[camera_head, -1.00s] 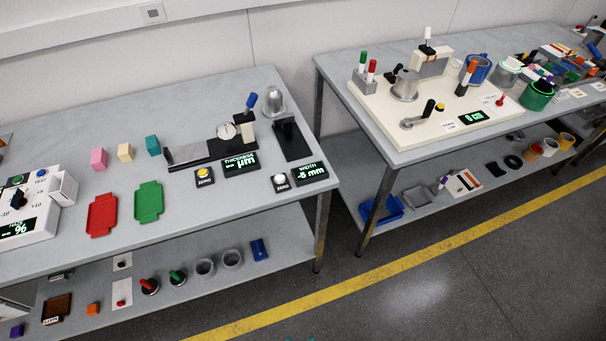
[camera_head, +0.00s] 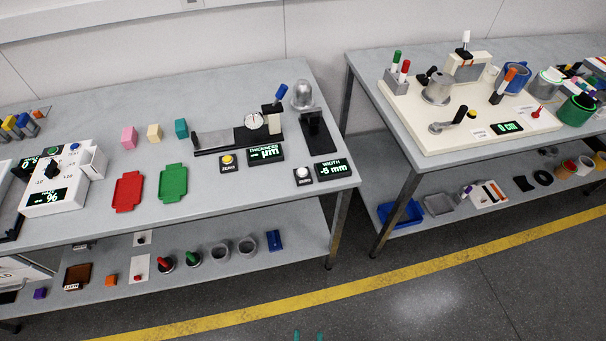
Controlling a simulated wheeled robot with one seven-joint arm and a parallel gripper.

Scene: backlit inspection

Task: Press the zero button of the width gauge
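The width gauge's display (camera_head: 329,169) stands at the front right corner of the left table and reads "WIDTH -5 mm" in green. Its zero button (camera_head: 302,172) is a white round cap on a small black box labelled ZERO, just left of that display. A black stand (camera_head: 317,132) is right behind them. My gripper (camera_head: 308,336) shows only as two small teal tips at the bottom edge, apart, with floor visible between them. It is well below and in front of the table, far from the button. The rest of it is out of view.
A yellow zero button (camera_head: 227,160) and the thickness display (camera_head: 265,154) sit to the left of the white button. A silver dome (camera_head: 302,95) stands behind. Red (camera_head: 127,191) and green (camera_head: 173,183) trays lie further left. Floor separates the tables.

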